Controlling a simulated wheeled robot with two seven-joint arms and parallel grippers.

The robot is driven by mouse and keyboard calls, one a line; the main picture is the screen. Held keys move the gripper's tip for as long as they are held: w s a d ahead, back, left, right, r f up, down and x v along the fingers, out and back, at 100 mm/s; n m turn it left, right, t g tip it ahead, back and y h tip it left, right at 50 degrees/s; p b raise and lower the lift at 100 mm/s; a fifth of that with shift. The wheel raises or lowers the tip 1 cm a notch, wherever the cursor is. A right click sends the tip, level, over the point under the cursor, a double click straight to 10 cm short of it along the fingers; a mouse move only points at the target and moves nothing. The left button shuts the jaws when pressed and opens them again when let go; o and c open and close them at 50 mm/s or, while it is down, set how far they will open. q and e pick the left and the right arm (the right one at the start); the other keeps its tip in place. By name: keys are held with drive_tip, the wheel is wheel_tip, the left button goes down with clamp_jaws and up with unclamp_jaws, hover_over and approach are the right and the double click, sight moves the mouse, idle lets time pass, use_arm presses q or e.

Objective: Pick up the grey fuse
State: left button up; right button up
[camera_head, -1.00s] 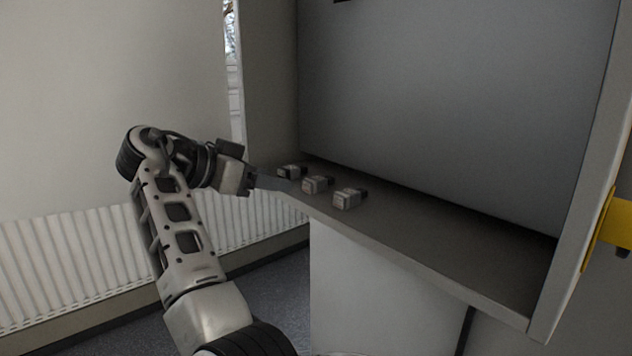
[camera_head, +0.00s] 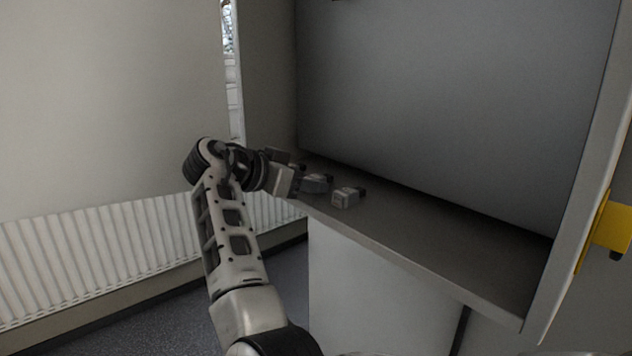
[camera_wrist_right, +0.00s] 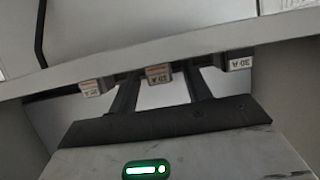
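Three small blocky fuses stand in a row on the shelf ledge. The right one (camera_head: 346,197) is pale grey with a dark rear part. The middle fuse (camera_wrist_right: 159,75) shows a reddish mark and upturned lettering in the wrist view. My right gripper (camera_wrist_right: 163,85) is open, with one finger on each side of the middle fuse and visible gaps. In the head view the right gripper (camera_head: 312,184) partly covers the middle fuse and hides the left one. The wrist view also shows the two outer fuses, outside the fingers. I cannot tell by colour which is the grey fuse. My left gripper is not in view.
The ledge (camera_head: 430,245) runs below a large grey panel (camera_head: 450,110) and is clear to the right of the fuses. A cabinet side wall (camera_head: 265,80) rises at the left. A yellow part (camera_head: 612,225) is on the right edge. A radiator (camera_head: 90,255) stands at left.

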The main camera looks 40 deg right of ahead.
drive_tip(key=c, duration=0.8)
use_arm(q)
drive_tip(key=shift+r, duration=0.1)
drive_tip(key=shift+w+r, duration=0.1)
use_arm(e)
drive_tip(key=shift+r, duration=0.1)
drive_tip(key=shift+r, duration=0.2)
wheel_tip(320, 180, up, 3)
drive_tip(key=shift+f+b, duration=0.2)
drive_tip(key=shift+b, duration=0.15)
use_arm(q)
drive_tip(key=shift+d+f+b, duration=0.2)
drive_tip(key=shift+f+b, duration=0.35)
drive_tip(key=shift+b, duration=0.4)
use_arm(e)
drive_tip(key=shift+s+a+r, duration=1.5)
drive_tip(key=shift+s+r, duration=0.15)
drive_tip(key=shift+s, duration=0.15)
drive_tip(key=shift+s+a+r, duration=1.55)
drive_tip(key=shift+s+r, duration=0.05)
drive_tip(key=shift+s, duration=0.2)
drive_tip(key=shift+s+a+r, duration=1.5)
drive_tip(key=shift+s+r, duration=0.15)
drive_tip(key=shift+s, duration=0.15)
